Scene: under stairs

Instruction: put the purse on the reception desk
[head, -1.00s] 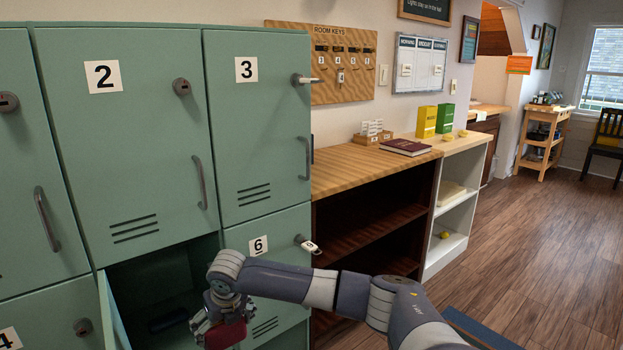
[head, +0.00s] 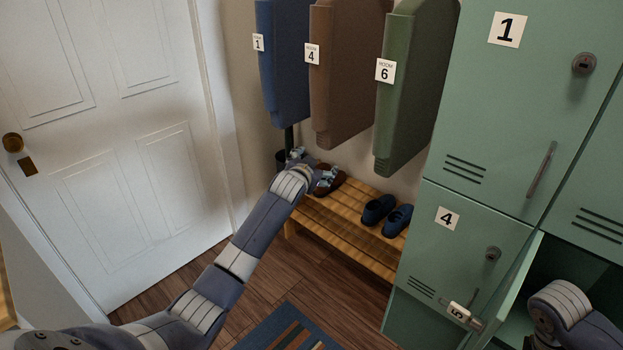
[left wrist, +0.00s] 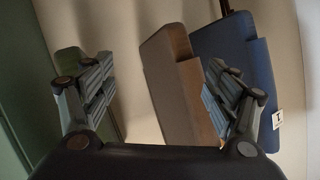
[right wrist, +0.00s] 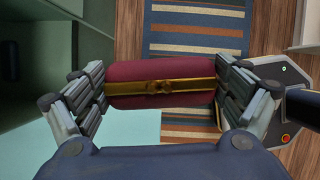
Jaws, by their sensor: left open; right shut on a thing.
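The purse (right wrist: 160,98) is dark red with a gold clasp strip. In the right wrist view my right gripper (right wrist: 160,85) is shut on its two ends, above the floor beside the open locker. In the head view only part of my right arm shows at the lower right edge; the purse is out of that view. My left gripper (left wrist: 160,82) is open and empty, facing the hanging coats. In the head view it (head: 310,165) is near the bench, partly hidden by its own wrist. The reception desk cannot be made out in the current views.
Green lockers (head: 480,150) stand at right, with a low locker door (head: 508,290) open. Blue, brown and green coats (head: 345,75) hang above a wooden bench (head: 345,225) with shoes. A white door (head: 110,130) is at left. A striped rug (head: 290,328) lies on the floor.

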